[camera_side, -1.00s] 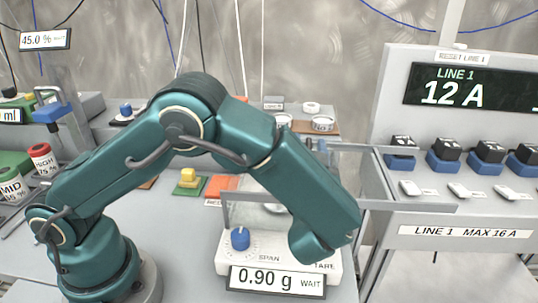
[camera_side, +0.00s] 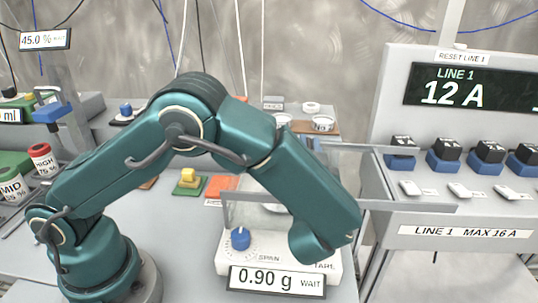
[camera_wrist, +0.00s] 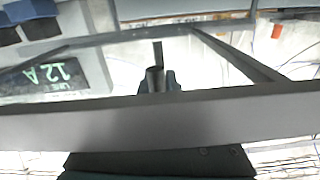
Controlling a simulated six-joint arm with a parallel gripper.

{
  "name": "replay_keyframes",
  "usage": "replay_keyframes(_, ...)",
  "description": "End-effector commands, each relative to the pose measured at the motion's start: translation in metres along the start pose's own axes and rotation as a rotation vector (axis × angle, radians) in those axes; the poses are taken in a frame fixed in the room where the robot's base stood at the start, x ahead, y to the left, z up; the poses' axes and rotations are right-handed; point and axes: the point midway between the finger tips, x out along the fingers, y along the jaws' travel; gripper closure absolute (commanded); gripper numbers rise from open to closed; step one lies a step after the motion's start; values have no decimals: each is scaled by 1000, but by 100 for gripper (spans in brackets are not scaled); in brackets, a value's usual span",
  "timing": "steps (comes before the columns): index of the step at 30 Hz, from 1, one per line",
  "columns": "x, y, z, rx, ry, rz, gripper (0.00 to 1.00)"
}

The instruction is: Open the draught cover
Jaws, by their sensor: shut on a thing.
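The draught cover (camera_side: 415,207) is a clear box with grey edge bars around the weighing pan of the white scale (camera_side: 225,262). Its bars stretch to the right of my forearm in the side view. In the wrist view a wide grey bar of the cover (camera_wrist: 60,130) crosses close to the camera, with thinner bars beyond it. My gripper (camera_wrist: 160,82) shows small and dark above that bar, shut around a narrow grey part that looks like the cover's handle. In the side view my wrist hangs in front of the scale and hides the fingers and the grip.
The scale has a blue knob (camera_side: 240,238) and a display (camera_side: 276,282) reading 0.90 g WAIT. On the right, the LINE 1 panel (camera_side: 465,230) with dark plugs stands close to the cover's right end.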

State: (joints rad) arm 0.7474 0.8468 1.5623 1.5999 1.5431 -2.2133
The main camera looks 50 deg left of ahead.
Motion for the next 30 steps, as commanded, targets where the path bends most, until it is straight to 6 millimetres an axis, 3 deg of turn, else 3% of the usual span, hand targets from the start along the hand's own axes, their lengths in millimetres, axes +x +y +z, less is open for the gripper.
replay_keyframes(23, -1, 2, -1, 0, 2, 2, 100)
replay_keyframes(30, -1, 23, -4, -2, 3, 2, 100)
